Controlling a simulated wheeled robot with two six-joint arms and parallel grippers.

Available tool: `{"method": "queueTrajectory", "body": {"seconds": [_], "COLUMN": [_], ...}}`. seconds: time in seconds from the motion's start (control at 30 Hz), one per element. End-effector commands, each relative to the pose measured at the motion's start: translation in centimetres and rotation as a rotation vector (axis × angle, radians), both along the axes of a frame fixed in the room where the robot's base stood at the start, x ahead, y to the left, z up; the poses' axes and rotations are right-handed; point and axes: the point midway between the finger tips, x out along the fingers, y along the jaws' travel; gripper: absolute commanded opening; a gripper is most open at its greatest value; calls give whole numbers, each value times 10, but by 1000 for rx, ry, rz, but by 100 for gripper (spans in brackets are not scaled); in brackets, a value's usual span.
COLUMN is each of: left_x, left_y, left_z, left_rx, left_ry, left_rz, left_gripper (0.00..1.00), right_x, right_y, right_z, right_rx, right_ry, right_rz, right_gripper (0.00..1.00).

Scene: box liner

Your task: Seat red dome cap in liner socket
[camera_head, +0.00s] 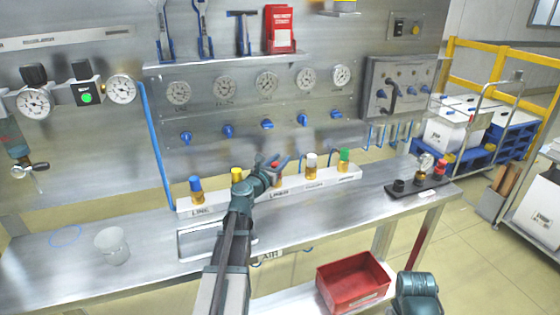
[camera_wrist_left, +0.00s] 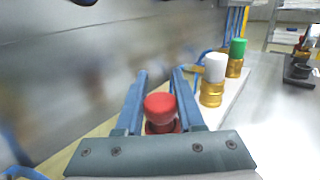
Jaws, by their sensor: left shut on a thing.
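The red dome cap (camera_wrist_left: 160,106) is between the two blue fingers of my left gripper (camera_wrist_left: 158,82) in the left wrist view. In the head view my left gripper (camera_head: 271,166) is shut on the cap, of which only a little red shows. It is over the middle of the white liner rail (camera_head: 318,180), between the yellow cap (camera_head: 237,175) and the white cap (camera_head: 311,160). The fingers hide the socket below, so I cannot tell whether the cap touches it.
A blue cap (camera_head: 195,184) and a green cap (camera_head: 344,155) stand on brass fittings along the rail. A clear beaker (camera_head: 112,246) stands on the left of the steel bench (camera_head: 60,272). A dark fixture (camera_head: 418,185) sits at the right; a red bin (camera_head: 352,281) is below.

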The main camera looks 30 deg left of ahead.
Motion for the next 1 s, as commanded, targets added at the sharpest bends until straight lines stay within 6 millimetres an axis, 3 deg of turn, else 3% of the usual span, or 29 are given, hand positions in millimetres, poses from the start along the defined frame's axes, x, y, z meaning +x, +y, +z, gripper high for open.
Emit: {"method": "queueTrajectory", "body": {"seconds": [0.3, 0.33, 0.5, 1.0], "left_x": [0, 0, 0, -6], "left_y": [0, 0, 0, -4], "left_z": [-5, -5, -4, -4], "left_rx": [0, 0, 0, 0], "left_ry": [0, 0, 0, 0], "left_rz": [0, 0, 0, -1], "left_gripper": [0, 41, 71, 72], "right_x": [0, 0, 0, 0], "right_y": [0, 0, 0, 0], "right_z": [-5, -5, -4, -4], "right_rx": [0, 0, 0, 0], "right_ry": [0, 0, 0, 0], "right_rz": [0, 0, 0, 0], "right_gripper": [50, 50, 50, 50]}}
